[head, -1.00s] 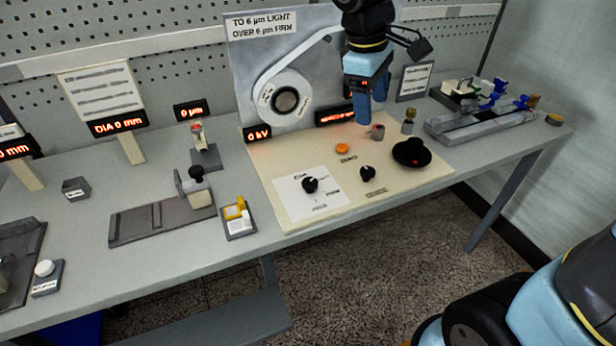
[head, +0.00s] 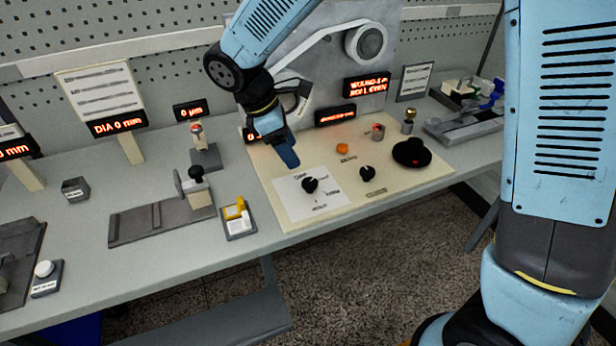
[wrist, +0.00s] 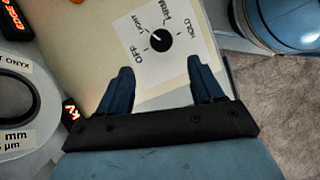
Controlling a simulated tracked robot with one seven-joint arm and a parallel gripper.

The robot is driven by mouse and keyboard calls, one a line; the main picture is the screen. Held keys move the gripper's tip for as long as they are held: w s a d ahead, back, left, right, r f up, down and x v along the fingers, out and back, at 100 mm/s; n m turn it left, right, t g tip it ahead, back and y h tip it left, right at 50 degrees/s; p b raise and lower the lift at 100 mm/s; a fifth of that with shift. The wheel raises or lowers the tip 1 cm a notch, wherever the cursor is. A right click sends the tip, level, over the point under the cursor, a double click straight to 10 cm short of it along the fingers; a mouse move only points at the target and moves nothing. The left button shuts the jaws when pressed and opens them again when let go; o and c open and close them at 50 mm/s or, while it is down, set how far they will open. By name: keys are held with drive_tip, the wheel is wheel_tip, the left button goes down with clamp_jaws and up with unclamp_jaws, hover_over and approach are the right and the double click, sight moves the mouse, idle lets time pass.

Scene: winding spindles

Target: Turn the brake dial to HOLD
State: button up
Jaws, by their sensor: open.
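The brake dial (head: 310,184) is a small black knob on a white card (head: 322,207) at the front left of the cream panel. In the wrist view the dial (wrist: 160,39) has the labels OFF, LIGHT, FIRM and HOLD around it. Its white mark points to the upper left there, about toward LIGHT; HOLD is on its right. My gripper (head: 287,157) is above the panel, behind and left of the dial in the head view. In the wrist view my gripper (wrist: 163,73) is open and empty, its fingers apart from the dial, which shows beyond their tips.
A second black knob (head: 367,172), an orange button (head: 342,148) and a black round-based piece (head: 412,153) sit to the dial's right. A yellow and white switch block (head: 238,219) stands to its left. A grey backboard with a white roll (head: 368,43) rises behind.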

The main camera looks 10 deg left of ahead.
sight(309, 181)
drive_tip(key=x, duration=1)
drive_tip(key=shift+f, duration=0.15)
drive_tip(key=shift+c, duration=0.3)
drive_tip(key=shift+w, duration=0.1)
drive_tip(key=c, duration=0.9)
drive_tip(key=shift+d, duration=0.15)
drive_tip(key=shift+c, duration=0.4)
